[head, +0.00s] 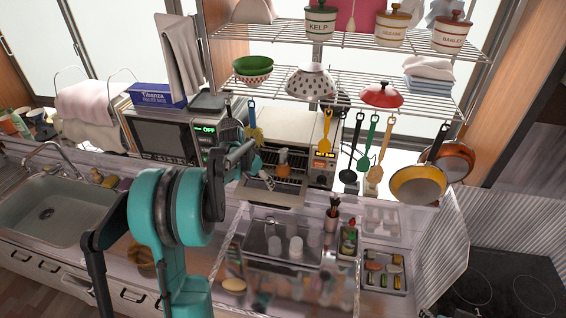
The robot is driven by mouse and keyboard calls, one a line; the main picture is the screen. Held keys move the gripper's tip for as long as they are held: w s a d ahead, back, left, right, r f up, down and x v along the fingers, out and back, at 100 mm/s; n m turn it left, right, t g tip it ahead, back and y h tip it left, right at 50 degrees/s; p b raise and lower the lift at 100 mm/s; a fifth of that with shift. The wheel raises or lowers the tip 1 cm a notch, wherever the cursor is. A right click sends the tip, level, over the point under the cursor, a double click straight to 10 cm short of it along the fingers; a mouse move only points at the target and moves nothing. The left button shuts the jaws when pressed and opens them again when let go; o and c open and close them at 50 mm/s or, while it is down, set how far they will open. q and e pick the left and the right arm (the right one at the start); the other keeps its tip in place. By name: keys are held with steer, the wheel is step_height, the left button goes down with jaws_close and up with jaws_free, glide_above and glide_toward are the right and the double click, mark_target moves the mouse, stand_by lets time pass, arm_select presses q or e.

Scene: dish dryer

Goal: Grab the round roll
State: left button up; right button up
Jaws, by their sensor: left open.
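A small brown rounded thing, which looks like the round roll (284,168), sits in the open toaster oven (318,180) at the middle of the head view. It is too small to be sure of. My left gripper (264,180) is open at the front of the oven, over the lowered door, just left of and below the brown thing. I see nothing between its fingers. I cannot tell whether it touches the door. My right gripper is not in view.
A microwave (165,137) stands left of the oven. Utensils, including a yellow spatula (326,130), hang from the wire shelf above. A clear-walled dish dryer (285,275) stands in front. A pale oval thing (233,286) lies at its lower left. The sink (60,212) is at left.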

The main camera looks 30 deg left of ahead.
mark_target(282, 167)
arm_select(q)
steer(key=w, duration=0.3)
steer(key=w+d, duration=0.1)
steer(key=w, duration=0.3)
steer(key=w+p, duration=0.1)
steer(key=w, duration=0.3)
steer(key=shift+w+d, duration=0.15)
steer(key=shift+d, duration=0.25)
steer(key=x, duration=0.5)
steer(key=shift+w+f+p, duration=0.1)
steer(key=shift+w+p, duration=0.2)
steer(key=shift+c, duration=0.6)
steer(key=c, duration=1.2)
steer(key=shift+o, duration=0.2)
steer(key=shift+s, duration=0.1)
